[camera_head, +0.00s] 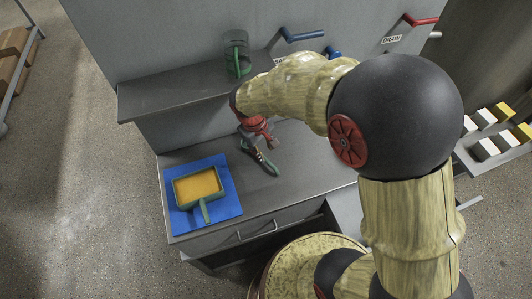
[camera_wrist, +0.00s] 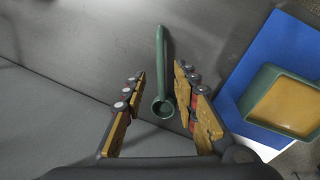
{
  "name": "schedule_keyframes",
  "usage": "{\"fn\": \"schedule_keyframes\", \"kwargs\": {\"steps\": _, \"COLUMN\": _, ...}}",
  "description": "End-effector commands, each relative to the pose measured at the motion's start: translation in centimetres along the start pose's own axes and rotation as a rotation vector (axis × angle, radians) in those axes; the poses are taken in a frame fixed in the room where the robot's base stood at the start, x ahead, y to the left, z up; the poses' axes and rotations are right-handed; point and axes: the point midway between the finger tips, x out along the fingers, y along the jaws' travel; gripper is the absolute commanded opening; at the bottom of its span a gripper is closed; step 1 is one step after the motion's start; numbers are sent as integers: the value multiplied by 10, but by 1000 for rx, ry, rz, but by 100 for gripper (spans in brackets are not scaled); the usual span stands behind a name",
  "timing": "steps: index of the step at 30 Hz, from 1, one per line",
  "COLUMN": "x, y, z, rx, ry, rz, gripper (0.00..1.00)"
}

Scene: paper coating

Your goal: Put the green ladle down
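The green ladle (camera_head: 265,160) lies on the grey counter (camera_head: 290,190), just below my gripper (camera_head: 255,138) in the head view. In the wrist view the ladle (camera_wrist: 162,60) shows whole, its round bowl towards me and its straight handle pointing away. My gripper (camera_wrist: 160,75) is open. Its two fingers stand on either side of the ladle, with a gap visible on both sides. Nothing is held between the fingers. The ladle appears to rest on the counter; its exact contact is hard to tell.
A green tray with an orange filling (camera_head: 198,187) and a handle sits on a blue mat (camera_head: 228,208) at the counter's left. A raised shelf (camera_head: 165,95) behind carries a green transparent jug (camera_head: 236,55). Blue and red pipe handles (camera_head: 300,36) are on the back wall.

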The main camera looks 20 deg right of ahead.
Motion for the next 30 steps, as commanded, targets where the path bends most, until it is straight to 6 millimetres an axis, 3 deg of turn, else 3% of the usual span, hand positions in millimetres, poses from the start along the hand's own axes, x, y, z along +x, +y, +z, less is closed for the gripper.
{"fn": "schedule_keyframes", "kwargs": {"steps": 3, "x": -19, "y": 0, "z": 0, "rx": 0, "ry": 1, "rz": 0, "gripper": 29}}
{"fn": "schedule_keyframes", "kwargs": {"steps": 10, "x": -40, "y": 2, "z": 3, "rx": 13, "ry": 11, "rz": -1, "gripper": 29}}
{"fn": "schedule_keyframes", "kwargs": {"steps": 14, "x": -81, "y": 12, "z": 16, "rx": 72, "ry": 67, "rz": -9, "gripper": 29}}
{"fn": "schedule_keyframes", "kwargs": {"steps": 21, "x": -180, "y": 22, "z": 81, "rx": 248, "ry": 234, "rz": -41, "gripper": 29}}
{"fn": "schedule_keyframes", "kwargs": {"steps": 25, "x": -215, "y": 16, "z": 120, "rx": 330, "ry": 323, "rz": -61, "gripper": 29}}
{"fn": "schedule_keyframes", "kwargs": {"steps": 30, "x": -236, "y": 6, "z": 156, "rx": 400, "ry": 405, "rz": -81, "gripper": 29}}
